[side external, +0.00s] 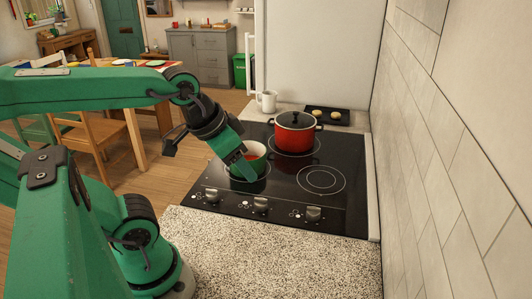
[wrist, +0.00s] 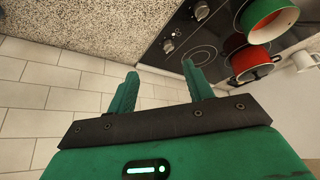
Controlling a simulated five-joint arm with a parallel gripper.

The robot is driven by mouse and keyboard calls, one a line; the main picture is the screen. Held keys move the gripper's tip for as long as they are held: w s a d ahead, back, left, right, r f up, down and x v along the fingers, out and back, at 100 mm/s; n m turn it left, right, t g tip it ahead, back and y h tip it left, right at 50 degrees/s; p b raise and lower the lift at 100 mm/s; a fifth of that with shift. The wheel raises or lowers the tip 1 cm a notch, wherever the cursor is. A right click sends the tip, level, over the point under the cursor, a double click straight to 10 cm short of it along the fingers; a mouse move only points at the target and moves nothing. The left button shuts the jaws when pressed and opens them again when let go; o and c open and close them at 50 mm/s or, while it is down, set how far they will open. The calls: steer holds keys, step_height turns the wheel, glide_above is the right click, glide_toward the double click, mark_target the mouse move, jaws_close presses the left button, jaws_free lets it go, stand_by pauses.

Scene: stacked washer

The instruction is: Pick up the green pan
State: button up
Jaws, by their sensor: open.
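The green pan (side external: 261,166) has a pale rim and a reddish inside. It stands on the near left burner of the black cooktop (side external: 345,212), partly hidden behind my gripper. In the wrist view the green pan (wrist: 264,14) is at the top right, well to the right of the fingers. My gripper (side external: 240,168) reaches down across the pan in the side view. In the wrist view my gripper (wrist: 160,72) is open, with nothing between its fingers. The fingers are apart from the pan there.
A red pot (side external: 293,140) with a dark lid stands on a burner behind the pan. A white mug (side external: 266,101) and a dark tray (side external: 328,116) are farther back. The tiled wall (side external: 450,150) bounds the right. The speckled counter (side external: 275,262) in front is clear.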

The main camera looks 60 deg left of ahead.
steer(key=shift+c, duration=0.5)
steer(key=w+a+n+g+y, duration=0.15)
steer(key=w+a+n, duration=0.75)
steer(key=w+a, duration=0.9)
steer(key=a+f+n+g, duration=0.1)
steer(key=a+f+n, duration=0.3)
steer(key=a, duration=0.5)
steer(key=a+f+n+y, duration=0.1)
steer(key=a+f, duration=0.5)
steer(key=a, duration=0.3)
steer(key=a+f+n+g, duration=0.1)
steer(key=a+f+n, duration=0.3)
steer(key=a, duration=0.6)
steer(key=shift+m+t, duration=0.25)
steer(key=shift+m, duration=0.25)
steer(key=shift+d+x, duration=0.2)
steer(key=shift+x, duration=3.8)
steer(key=shift+s+f, duration=0.1)
steer(key=shift+s, duration=0.1)
